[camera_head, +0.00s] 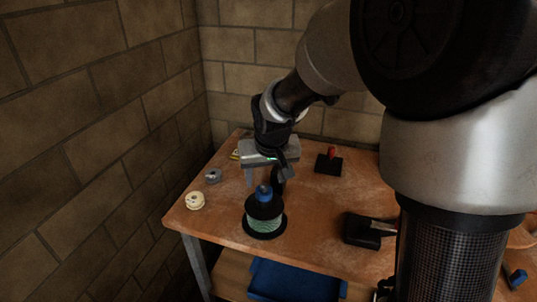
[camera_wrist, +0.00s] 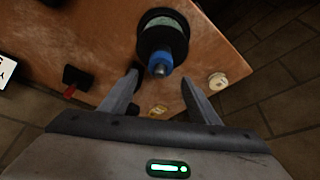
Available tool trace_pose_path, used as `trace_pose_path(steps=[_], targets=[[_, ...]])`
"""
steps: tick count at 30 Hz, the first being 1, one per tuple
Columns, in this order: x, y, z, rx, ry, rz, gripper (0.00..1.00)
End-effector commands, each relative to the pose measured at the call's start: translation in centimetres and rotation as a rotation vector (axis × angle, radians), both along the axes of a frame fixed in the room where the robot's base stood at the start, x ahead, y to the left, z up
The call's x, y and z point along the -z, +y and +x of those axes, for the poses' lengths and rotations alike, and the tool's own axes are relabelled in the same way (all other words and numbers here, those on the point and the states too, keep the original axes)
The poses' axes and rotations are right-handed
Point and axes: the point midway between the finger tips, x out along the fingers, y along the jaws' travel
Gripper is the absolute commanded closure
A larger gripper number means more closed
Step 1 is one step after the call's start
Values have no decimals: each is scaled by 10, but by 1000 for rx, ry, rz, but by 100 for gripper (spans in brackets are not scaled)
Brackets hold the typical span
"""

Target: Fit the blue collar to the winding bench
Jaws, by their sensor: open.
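The blue collar (camera_head: 264,193) sits on top of a black spool wound with green thread (camera_head: 264,222), on the wooden winding bench (camera_head: 310,205). In the wrist view the collar (camera_wrist: 160,63) is around a grey pin whose tip shows in its middle. Whether it is fully seated I cannot tell. My gripper (camera_head: 265,181) is open and empty, just above and behind the collar in the head view. In the wrist view my gripper's fingers (camera_wrist: 159,74) are spread on either side of the collar, apparently without touching it.
A cream spool (camera_head: 195,201), a grey part (camera_head: 214,176) and a yellow item (camera_head: 235,154) lie on the bench's left. A black block with a red post (camera_head: 329,163) stands behind, another black block (camera_head: 363,231) to the right. A blue bin (camera_head: 293,281) is below.

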Motion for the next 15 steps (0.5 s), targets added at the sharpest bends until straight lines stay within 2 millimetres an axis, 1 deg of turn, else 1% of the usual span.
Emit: trace_pose_path(steps=[1,9,12,15], targets=[[-15,-1,-5,0,-6,1,44],[-76,-4,-30,0,-6,1,44],[-92,-5,-37,0,-4,1,44],[-104,-6,-42,0,-2,0,44]])
